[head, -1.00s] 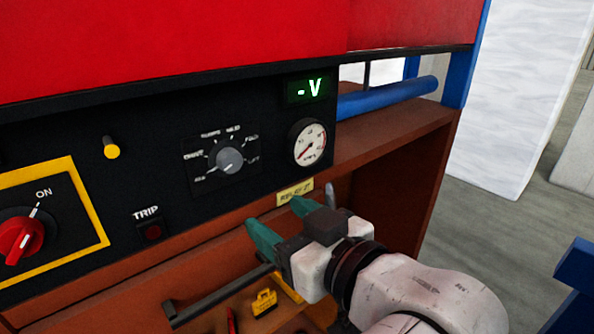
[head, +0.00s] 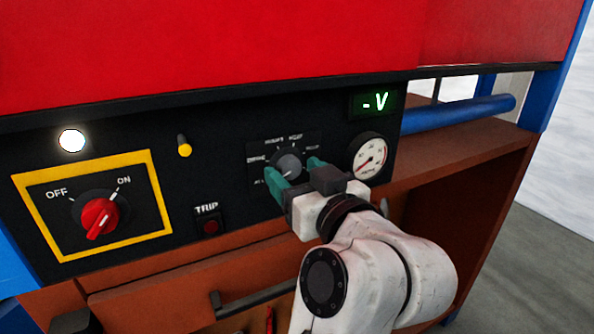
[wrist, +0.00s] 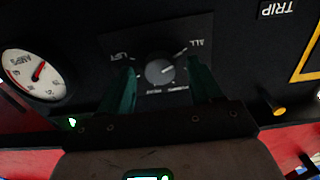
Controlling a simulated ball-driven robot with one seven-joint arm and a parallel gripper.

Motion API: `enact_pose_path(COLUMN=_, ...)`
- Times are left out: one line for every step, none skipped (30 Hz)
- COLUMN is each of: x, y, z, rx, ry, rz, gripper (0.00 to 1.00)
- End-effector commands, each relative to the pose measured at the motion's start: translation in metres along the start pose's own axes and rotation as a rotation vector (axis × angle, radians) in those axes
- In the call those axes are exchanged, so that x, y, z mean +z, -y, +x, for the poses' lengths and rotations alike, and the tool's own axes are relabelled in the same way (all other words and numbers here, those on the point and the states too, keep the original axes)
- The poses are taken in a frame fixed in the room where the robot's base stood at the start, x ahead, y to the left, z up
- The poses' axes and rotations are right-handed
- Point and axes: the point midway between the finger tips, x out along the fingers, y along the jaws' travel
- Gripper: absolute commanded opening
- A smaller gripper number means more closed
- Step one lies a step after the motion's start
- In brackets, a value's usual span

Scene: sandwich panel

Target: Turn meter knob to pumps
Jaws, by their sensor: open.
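The meter knob (head: 289,163) is a round grey knob on a black plate with position labels around it. It also shows in the wrist view (wrist: 159,70), where the picture is upside down. Its white mark points toward the ALL label. The PUMPS label (head: 273,143) is at the upper left of the dial in the head view. My gripper (head: 296,170) is open, its green fingers on either side of the knob. In the wrist view the fingers (wrist: 162,85) show gaps to the knob; how far the tips reach along it is unclear.
A round amps gauge (head: 368,157) and a green "-V" display (head: 376,102) are right of the dial. A TRIP button (head: 210,226), yellow-tipped toggle (head: 184,147) and red rotary switch (head: 99,216) are to the left. A blue rail (head: 460,113) runs at the right.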

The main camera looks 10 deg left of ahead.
Motion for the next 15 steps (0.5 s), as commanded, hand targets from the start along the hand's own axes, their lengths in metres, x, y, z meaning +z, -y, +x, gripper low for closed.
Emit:
enact_pose_path(x=-0.0002, y=0.0000, z=0.0024, rx=0.000, ry=0.000, rz=0.001, gripper=0.64)
enact_pose_path(x=-0.0001, y=-0.0001, z=0.0033, rx=0.000, ry=0.000, rz=0.001, gripper=0.64)
enact_pose_path(x=0.0001, y=-0.0002, z=0.0042, rx=0.001, ry=0.000, rz=0.000, gripper=0.64)
enact_pose_path(x=0.0003, y=-0.0002, z=0.0046, rx=0.001, ry=0.000, rz=0.000, gripper=0.64)
enact_pose_path(x=0.0003, y=-0.0002, z=0.0048, rx=0.001, ry=0.000, rz=0.000, gripper=0.64)
enact_pose_path(x=0.0004, y=-0.0003, z=0.0049, rx=0.001, ry=0.000, rz=0.000, gripper=0.64)
enact_pose_path(x=0.0004, y=-0.0003, z=0.0049, rx=0.001, ry=0.000, rz=0.000, gripper=0.64)
enact_pose_path(x=0.0004, y=-0.0003, z=0.0048, rx=0.001, ry=0.000, rz=0.000, gripper=0.64)
enact_pose_path(x=0.0004, y=-0.0003, z=0.0047, rx=0.001, ry=0.000, rz=0.000, gripper=0.64)
enact_pose_path(x=0.0004, y=-0.0003, z=0.0047, rx=0.001, ry=0.000, rz=0.000, gripper=0.64)
enact_pose_path(x=0.0003, y=-0.0003, z=0.0047, rx=0.001, ry=0.000, rz=0.000, gripper=0.63)
enact_pose_path(x=0.0004, y=-0.0003, z=0.0046, rx=0.001, ry=0.000, rz=0.000, gripper=0.60)
enact_pose_path(x=0.0004, y=-0.0003, z=0.0046, rx=0.001, ry=0.000, rz=0.000, gripper=0.57)
enact_pose_path(x=0.0003, y=-0.0003, z=0.0046, rx=0.001, ry=0.000, rz=0.000, gripper=0.54)
enact_pose_path(x=0.0003, y=-0.0003, z=0.0046, rx=0.001, ry=0.000, rz=0.000, gripper=0.50)
